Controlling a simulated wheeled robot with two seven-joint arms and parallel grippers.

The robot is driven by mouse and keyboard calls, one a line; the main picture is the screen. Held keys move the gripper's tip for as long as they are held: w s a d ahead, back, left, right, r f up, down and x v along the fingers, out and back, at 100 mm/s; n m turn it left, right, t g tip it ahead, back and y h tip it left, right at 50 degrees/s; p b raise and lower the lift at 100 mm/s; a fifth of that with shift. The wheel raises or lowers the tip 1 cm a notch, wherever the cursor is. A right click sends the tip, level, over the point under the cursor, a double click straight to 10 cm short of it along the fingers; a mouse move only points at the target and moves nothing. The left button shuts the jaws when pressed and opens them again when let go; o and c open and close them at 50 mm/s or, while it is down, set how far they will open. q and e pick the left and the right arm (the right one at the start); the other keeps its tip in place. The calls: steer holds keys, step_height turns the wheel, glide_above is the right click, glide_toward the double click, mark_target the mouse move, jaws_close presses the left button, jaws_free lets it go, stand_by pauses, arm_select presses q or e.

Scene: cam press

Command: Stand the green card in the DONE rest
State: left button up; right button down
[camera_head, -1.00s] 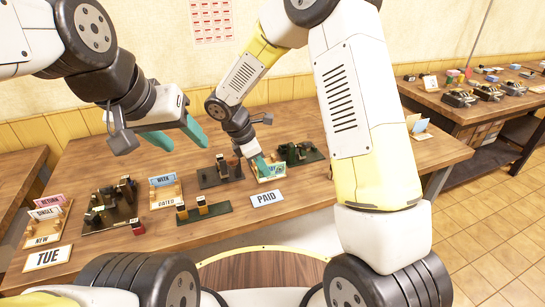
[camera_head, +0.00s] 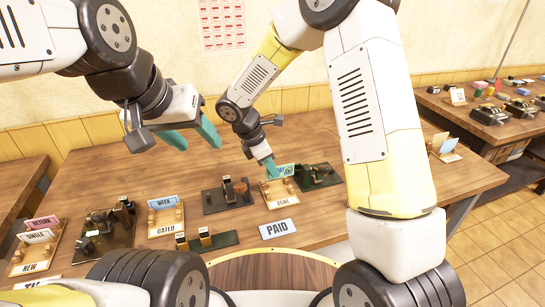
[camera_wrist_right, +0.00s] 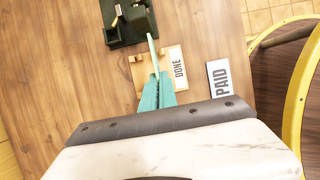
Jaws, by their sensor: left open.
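The green card (camera_head: 286,170) is upright at the DONE rest (camera_head: 281,202), a small wooden stand with pegs and a DONE label. In the right wrist view the card (camera_wrist_right: 152,48) shows nearly edge-on, running out from my fingertips over the rest (camera_wrist_right: 137,72). My right gripper (camera_head: 271,169) has its teal fingers close together on the card; the fingers also show in the right wrist view (camera_wrist_right: 157,92). Whether the card's bottom edge is fully seated is hidden. My left gripper (camera_head: 191,138) is open and empty, above the table's back left.
A PAID sign (camera_head: 279,229) lies in front of the DONE rest. The DATED rest (camera_head: 166,217) holds a blue WEEK card. The NEW rest (camera_head: 36,246) is far left.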

steer(key=shift+f, duration=3.5)
steer(key=shift+f, duration=0.25)
steer(key=c, duration=1)
jaws_free()
steer(key=shift+c, duration=0.2)
steer(key=shift+r, duration=0.1)
steer(key=shift+r, duration=3.45)
